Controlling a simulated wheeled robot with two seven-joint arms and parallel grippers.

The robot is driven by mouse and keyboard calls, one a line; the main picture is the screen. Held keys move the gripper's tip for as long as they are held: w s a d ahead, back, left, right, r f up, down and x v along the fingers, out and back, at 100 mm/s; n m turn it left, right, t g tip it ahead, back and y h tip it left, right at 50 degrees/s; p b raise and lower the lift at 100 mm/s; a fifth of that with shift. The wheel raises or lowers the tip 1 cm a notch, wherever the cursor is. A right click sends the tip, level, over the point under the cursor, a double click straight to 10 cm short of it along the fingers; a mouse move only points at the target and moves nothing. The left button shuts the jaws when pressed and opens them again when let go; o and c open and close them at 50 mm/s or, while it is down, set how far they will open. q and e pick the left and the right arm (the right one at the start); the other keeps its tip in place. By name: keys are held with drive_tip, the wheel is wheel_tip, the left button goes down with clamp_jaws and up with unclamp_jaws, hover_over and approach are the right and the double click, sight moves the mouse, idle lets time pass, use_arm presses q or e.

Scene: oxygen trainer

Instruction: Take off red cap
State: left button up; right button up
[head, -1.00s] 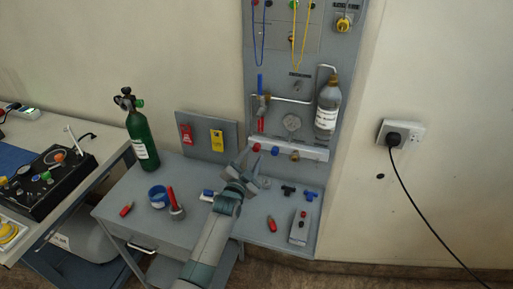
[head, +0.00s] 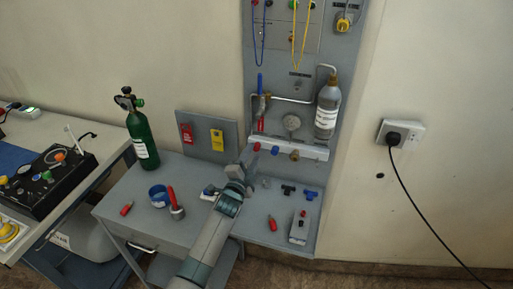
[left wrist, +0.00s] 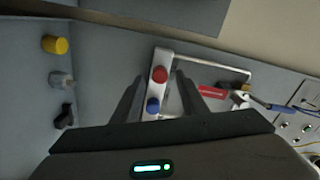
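The red cap (head: 257,146) sits at the left end of the pale rail low on the upright panel. It also shows in the left wrist view (left wrist: 159,74), above the blue cap (left wrist: 153,105) on the same rail. My left gripper (head: 250,157) is close to the red cap in the head view. In the left wrist view its two dark fingers (left wrist: 160,92) are apart, with the caps showing between them and nothing gripped. I cannot tell how far the fingertips are from the red cap. My right gripper is not in view.
A brass cap (head: 295,155) is farther right on the rail (head: 315,150). A green cylinder (head: 142,135), a blue ring (head: 158,195) and small fittings stand on the grey bench (head: 185,232).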

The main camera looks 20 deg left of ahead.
use_arm(q)
drive_tip(key=shift+m, duration=0.3)
drive_tip(key=shift+m, duration=1.7)
drive_tip(key=shift+m+b, duration=0.3)
drive_tip(key=shift+m, duration=1.4)
drive_tip(key=shift+m, duration=1.8)
